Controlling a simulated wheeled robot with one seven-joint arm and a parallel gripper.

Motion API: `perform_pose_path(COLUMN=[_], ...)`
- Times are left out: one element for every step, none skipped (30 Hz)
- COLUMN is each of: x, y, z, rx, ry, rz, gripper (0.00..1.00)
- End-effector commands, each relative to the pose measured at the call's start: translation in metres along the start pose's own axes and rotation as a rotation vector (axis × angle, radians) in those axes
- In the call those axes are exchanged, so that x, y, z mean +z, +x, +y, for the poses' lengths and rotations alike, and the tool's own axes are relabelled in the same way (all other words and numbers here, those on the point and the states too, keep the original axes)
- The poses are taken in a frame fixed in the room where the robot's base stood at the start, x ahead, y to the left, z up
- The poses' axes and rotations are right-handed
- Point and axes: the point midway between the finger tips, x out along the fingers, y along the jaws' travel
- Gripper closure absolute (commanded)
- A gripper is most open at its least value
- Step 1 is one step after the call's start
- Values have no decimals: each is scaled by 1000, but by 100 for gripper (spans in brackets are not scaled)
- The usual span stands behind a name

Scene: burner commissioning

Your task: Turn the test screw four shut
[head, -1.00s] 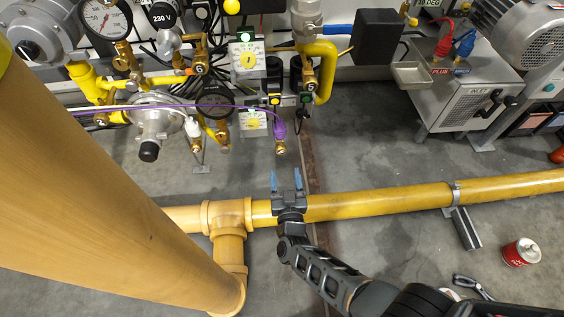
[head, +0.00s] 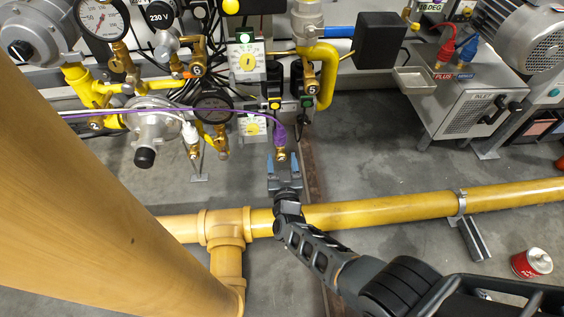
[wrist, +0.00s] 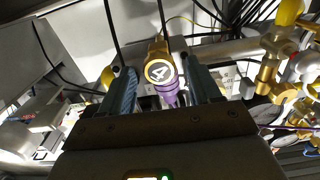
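Test screw four is a brass fitting with a round face marked 4 (wrist: 160,71). A purple hose end (wrist: 168,93) shows right beside it. In the head view the brass screw (head: 281,154) sits at the lower end of the purple hose end (head: 280,136). My gripper (head: 284,163) is open, with one blue-grey finger on each side of the screw. In the wrist view my gripper (wrist: 160,88) shows a gap between each finger and the brass face. The screw's slot or turning position cannot be made out.
A thick yellow pipe (head: 390,209) runs across beneath my gripper. Pressure gauges, including a dark one (head: 213,106), a regulator (head: 152,122) and other numbered brass fittings crowd the left. A grey box marked INLET (head: 470,108) stands right.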

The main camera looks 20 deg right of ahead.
Motion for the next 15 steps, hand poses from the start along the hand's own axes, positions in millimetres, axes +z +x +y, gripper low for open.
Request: perform_pose_path(x=[0, 0, 0, 0, 0, 0, 0, 0, 0, 0, 0, 0, 0, 0, 0], y=[0, 0, 0, 0, 0, 0, 0, 0, 0, 0, 0, 0, 0, 0, 0], z=[0, 0, 0, 0, 0, 0, 0, 0, 0, 0, 0, 0, 0, 0, 0], rx=[0, 0, 0, 0, 0, 0, 0, 0, 0, 0, 0, 0, 0, 0, 0], ry=[0, 0, 0, 0, 0, 0, 0, 0, 0, 0, 0, 0, 0, 0, 0], rz=[0, 0, 0, 0, 0, 0, 0, 0, 0, 0, 0, 0, 0, 0, 0], gripper=[41, 44, 48, 51, 54, 58, 60, 63, 67, 70, 73, 77, 80, 82, 86])
